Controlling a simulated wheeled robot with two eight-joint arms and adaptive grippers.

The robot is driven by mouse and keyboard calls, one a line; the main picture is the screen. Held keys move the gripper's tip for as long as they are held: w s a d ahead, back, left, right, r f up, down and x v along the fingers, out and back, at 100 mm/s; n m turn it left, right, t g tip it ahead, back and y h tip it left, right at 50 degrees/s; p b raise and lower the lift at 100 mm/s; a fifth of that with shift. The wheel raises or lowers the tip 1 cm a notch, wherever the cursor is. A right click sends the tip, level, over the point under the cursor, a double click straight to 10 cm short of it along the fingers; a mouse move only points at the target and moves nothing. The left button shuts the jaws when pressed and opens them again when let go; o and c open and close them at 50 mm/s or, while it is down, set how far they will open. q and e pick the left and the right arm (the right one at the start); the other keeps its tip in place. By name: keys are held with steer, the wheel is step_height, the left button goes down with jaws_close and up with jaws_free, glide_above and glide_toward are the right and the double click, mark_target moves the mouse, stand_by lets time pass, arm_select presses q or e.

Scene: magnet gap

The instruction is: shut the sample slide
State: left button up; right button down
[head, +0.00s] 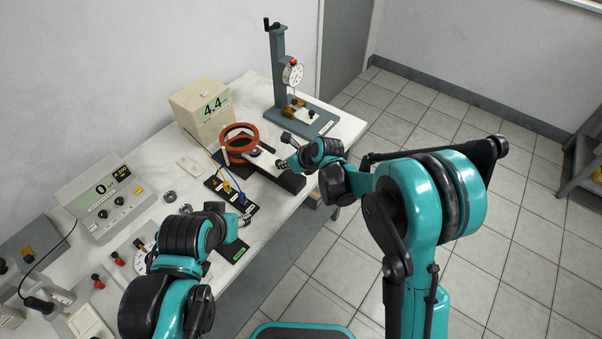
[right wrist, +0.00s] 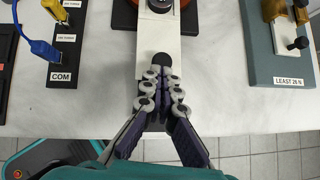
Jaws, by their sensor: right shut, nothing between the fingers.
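In the head view the white slide (head: 264,162) runs from beside the orange-brown ring (head: 238,139) toward my right gripper (head: 283,164). In the right wrist view my right gripper (right wrist: 161,88) is shut and empty, its fingertips right at the near side of the knob. I cannot tell whether they touch it. My left gripper (head: 243,219) is over the table's front edge; its fingers are too small to read.
A terminal block with blue and yellow leads (head: 232,195) is left of the slide's base. A dial-gauge stand (head: 280,65) is at the back right. Open floor lies right of the table.

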mark_target(271, 164)
arm_select(q)
steer(key=shift+f, duration=0.1)
arm_select(e)
steer(key=w+a, duration=0.1)
steer(key=a, duration=0.1)
steer(key=w+a, duration=0.2)
steer(key=a, duration=0.1)
steer(key=shift+w+a, duration=0.3)
steer(key=shift+w, duration=0.1)
